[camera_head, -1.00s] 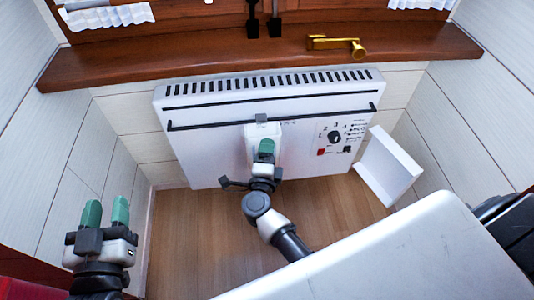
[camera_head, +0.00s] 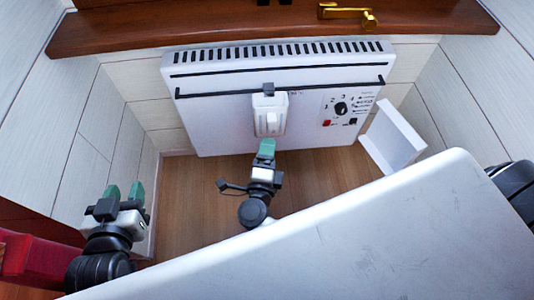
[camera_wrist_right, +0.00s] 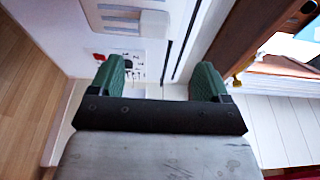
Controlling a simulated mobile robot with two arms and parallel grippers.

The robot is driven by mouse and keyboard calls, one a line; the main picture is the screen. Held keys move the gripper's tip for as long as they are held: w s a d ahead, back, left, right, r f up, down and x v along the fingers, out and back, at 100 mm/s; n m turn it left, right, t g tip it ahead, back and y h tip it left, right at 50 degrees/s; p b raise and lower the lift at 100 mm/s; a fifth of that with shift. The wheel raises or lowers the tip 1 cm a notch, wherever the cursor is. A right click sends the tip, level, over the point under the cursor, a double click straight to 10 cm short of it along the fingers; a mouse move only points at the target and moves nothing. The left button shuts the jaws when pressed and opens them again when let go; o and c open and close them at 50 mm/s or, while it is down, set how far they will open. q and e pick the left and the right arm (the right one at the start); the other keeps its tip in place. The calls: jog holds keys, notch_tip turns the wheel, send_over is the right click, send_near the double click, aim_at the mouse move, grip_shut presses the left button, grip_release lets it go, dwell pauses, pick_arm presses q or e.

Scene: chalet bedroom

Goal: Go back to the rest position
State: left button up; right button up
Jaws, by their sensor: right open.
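My right gripper (camera_head: 266,149) is just below and in front of a white box with a switch-like front (camera_head: 269,118). The box hangs at the black rail of the white wall heater (camera_head: 220,125). In the right wrist view the gripper's two green fingers (camera_wrist_right: 158,80) stand wide apart with nothing between them. The heater's panel with its dial (camera_wrist_right: 127,62) shows beyond them. My left gripper (camera_head: 124,191) is at the lower left, near the left wall, its two green fingertips apart and empty.
A white panel (camera_head: 393,138) leans at the right wall. The wooden floor (camera_head: 190,195) is clear between the arms. A red object (camera_head: 40,262) is at the lower left.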

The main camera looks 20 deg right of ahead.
jog(key=shift+s+a, duration=0.2)
jog(key=shift+s, duration=0.15)
